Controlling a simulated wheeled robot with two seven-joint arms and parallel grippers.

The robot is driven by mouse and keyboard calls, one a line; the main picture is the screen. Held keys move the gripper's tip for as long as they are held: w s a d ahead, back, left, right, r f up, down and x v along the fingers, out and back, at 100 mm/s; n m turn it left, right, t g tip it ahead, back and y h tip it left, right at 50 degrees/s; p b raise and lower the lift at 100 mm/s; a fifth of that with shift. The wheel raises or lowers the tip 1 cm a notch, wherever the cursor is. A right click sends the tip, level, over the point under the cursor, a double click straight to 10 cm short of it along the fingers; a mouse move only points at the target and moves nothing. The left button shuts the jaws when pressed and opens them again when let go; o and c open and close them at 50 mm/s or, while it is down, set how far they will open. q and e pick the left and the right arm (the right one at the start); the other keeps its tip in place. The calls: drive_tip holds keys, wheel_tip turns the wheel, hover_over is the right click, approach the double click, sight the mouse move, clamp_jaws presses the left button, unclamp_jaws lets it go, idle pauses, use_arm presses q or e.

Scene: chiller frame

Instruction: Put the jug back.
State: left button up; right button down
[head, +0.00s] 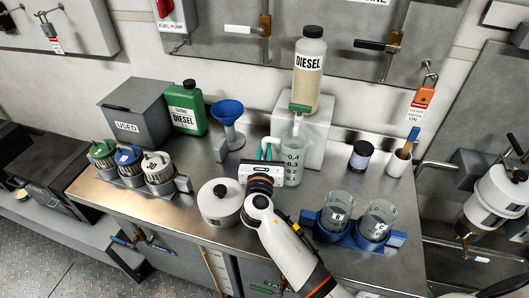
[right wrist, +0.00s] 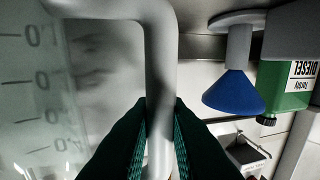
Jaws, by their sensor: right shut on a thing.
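The jug (head: 293,165) is clear, with dark measuring marks, and stands upright in front of the pale box under the diesel bottle (head: 309,72). Its top is just below the bottle's green tap (head: 300,108). My right gripper (head: 266,153) is at the jug's left side, shut on its handle. In the right wrist view, the dark ribbed fingers (right wrist: 160,108) close around the grey handle (right wrist: 160,60), with the marked jug wall (right wrist: 38,95) at left. Whether the jug's base touches the bench is unclear. My left gripper is not in view.
A lidded pot (head: 219,203) stands left of my right arm. A blue funnel (head: 228,112) and green diesel can (head: 187,110) are behind left. A blue holder (head: 352,240) with two beakers is at front right. A dark-lidded jar (head: 361,154) stands right of the box.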

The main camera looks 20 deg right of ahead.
drive_tip(key=shift+s+f, duration=0.15)
drive_tip(key=shift+f, duration=0.15)
drive_tip(key=c, duration=1.8)
unclamp_jaws()
drive_tip(key=shift+f, duration=0.15)
drive_tip(key=shift+c, duration=0.2)
drive_tip(key=o, duration=0.4)
drive_tip(key=shift+o, duration=0.2)
drive_tip(key=v, duration=1.2)
drive_tip(key=shift+b, duration=0.35)
